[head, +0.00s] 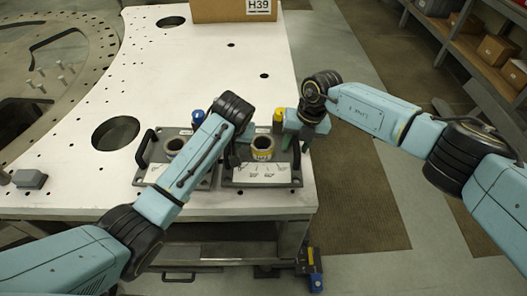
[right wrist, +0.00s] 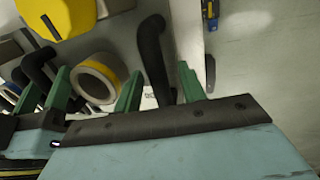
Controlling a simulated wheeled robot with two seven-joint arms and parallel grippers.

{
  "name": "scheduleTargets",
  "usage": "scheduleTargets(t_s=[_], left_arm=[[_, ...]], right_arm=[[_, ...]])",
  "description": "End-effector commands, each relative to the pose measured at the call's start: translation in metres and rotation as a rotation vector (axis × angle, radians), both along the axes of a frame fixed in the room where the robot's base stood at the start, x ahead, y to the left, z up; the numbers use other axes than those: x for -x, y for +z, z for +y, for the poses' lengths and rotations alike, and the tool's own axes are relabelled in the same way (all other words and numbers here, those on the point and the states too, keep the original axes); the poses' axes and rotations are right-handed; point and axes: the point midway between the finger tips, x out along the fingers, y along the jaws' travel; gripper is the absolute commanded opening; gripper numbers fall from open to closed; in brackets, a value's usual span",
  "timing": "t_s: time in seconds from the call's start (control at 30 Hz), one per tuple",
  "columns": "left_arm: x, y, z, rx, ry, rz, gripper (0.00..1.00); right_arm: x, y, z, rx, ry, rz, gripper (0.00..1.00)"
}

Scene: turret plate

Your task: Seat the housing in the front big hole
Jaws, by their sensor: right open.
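The housing, a short hollow cylinder with a yellow band (head: 263,155), stands on the right-hand dark tray (head: 262,183); its open top shows in the right wrist view (right wrist: 98,77). The front big hole (head: 115,133) in the white plate is empty, left of the trays. My right gripper (right wrist: 158,90) is open, its green fingers on either side of the tray's right black handle (right wrist: 152,50). My left gripper (right wrist: 44,95) is at the tray's left handle (right wrist: 38,66); its grip is partly hidden.
A second tray (head: 205,184) with a similar cylinder (head: 175,144) stands to the left, partly behind my left arm. A cardboard box (head: 225,10) sits at the back near another big hole (head: 171,21). A yellow-topped object (head: 278,116) stands behind my right gripper. A grey block (head: 31,179) lies at left.

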Motion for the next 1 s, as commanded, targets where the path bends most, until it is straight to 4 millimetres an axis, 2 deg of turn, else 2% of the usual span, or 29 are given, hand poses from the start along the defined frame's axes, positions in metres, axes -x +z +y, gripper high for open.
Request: scheduleTargets(t_s=[0.23, 0.53, 0.57, 1.0], left_arm=[[-0.0001, 0.0000, 0.0001, 0.000, 0.000, 0.000, 0.42], [0.0000, 0.0001, 0.0001, 0.000, 0.000, 0.000, 0.03], [0.0000, 0.0001, 0.0001, 0.000, 0.000, 0.000, 0.00], [-0.0018, 0.0038, -0.0006, 0.001, 0.000, -0.008, 0.00]], right_arm=[[0.0002, -0.0004, 0.0001, 0.000, 0.000, 0.000, 0.39], [0.0001, -0.0001, -0.0001, 0.000, 0.000, 0.000, 0.00], [0.0001, -0.0001, -0.0001, 0.000, 0.000, 0.000, 0.00], [-0.0014, 0.0033, 0.0009, -0.003, 0.000, -0.004, 0.00]])
